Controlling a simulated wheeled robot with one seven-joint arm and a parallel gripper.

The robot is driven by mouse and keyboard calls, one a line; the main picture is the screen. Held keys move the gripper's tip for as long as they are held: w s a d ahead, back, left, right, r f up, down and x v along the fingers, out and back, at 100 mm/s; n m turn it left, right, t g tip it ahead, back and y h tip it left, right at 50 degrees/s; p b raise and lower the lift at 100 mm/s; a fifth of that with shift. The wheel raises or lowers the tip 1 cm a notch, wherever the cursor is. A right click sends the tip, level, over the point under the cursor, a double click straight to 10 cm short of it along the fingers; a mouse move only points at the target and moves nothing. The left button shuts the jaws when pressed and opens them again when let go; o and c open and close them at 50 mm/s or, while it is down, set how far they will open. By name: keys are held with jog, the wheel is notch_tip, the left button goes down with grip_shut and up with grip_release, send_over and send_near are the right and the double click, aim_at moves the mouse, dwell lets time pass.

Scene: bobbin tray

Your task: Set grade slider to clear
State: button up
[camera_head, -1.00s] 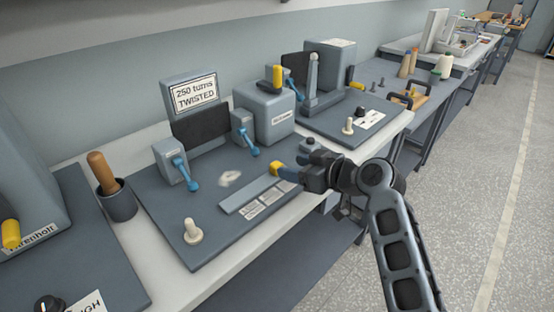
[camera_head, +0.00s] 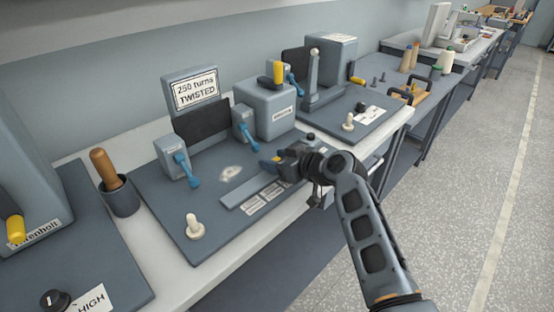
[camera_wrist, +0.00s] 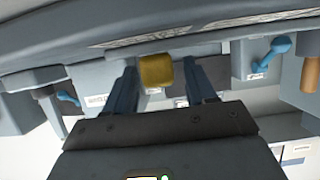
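The grade slider is a long light-grey strip (camera_head: 240,198) on the dark panel, with a yellow knob (camera_head: 276,159) near its right end. White label cards (camera_head: 262,201) lie along its front side; their words are too small to read. My gripper (camera_head: 267,164) is at the right end of the strip and hides part of the knob. In the wrist view the yellow knob (camera_wrist: 155,71) sits between my two open fingers, with a narrow gap seen on each side.
Blue levers (camera_head: 186,168) stand behind the strip, and a cream peg (camera_head: 193,228) stands at its left. A grey box (camera_head: 264,110) with a yellow handle rises behind my gripper. A cup with a wooden handle (camera_head: 120,199) is at the left.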

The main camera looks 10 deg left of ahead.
grip_shut()
dwell(0.3)
jog(key=shift+f, duration=0.1)
